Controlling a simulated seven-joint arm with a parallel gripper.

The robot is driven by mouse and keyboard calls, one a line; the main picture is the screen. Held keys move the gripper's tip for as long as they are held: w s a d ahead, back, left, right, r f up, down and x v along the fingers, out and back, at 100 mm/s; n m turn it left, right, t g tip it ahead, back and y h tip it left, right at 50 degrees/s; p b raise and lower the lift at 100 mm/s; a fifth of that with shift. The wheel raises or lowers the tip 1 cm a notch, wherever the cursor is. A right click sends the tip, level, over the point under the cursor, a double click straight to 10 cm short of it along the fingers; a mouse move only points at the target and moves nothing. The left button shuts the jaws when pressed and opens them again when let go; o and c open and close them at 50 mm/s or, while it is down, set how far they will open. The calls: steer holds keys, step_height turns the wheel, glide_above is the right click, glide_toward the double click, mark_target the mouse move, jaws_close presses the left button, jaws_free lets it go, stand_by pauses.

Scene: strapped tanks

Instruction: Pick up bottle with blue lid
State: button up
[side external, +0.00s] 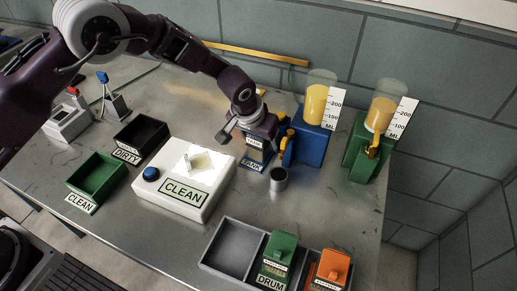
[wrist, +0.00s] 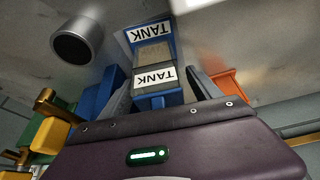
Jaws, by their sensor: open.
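A small bottle with a blue lid (wrist: 157,99) and a white TANK label stands upright below my gripper in the wrist view. The bottle (side external: 256,153) also shows in the side view, its top mostly hidden by my gripper. It stands at a blue-edged place with a second TANK label (side external: 253,165). My gripper (wrist: 160,88) is open, pointing down, with one grey finger on each side of the lid. I cannot tell whether either finger touches it.
A blue dispenser (side external: 309,144) stands close to the right of the bottle, with a grey metal cup (side external: 278,180) in front. A white CLEAN device (side external: 213,199) is at left. A grey tray (side external: 222,272) with a green bottle (side external: 278,258) and an orange bottle (side external: 331,268) is in front.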

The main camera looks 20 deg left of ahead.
jaws_close()
steer(key=shift+r, duration=0.2)
step_height(320, 180, up, 10)
steer(key=shift+f, duration=0.1)
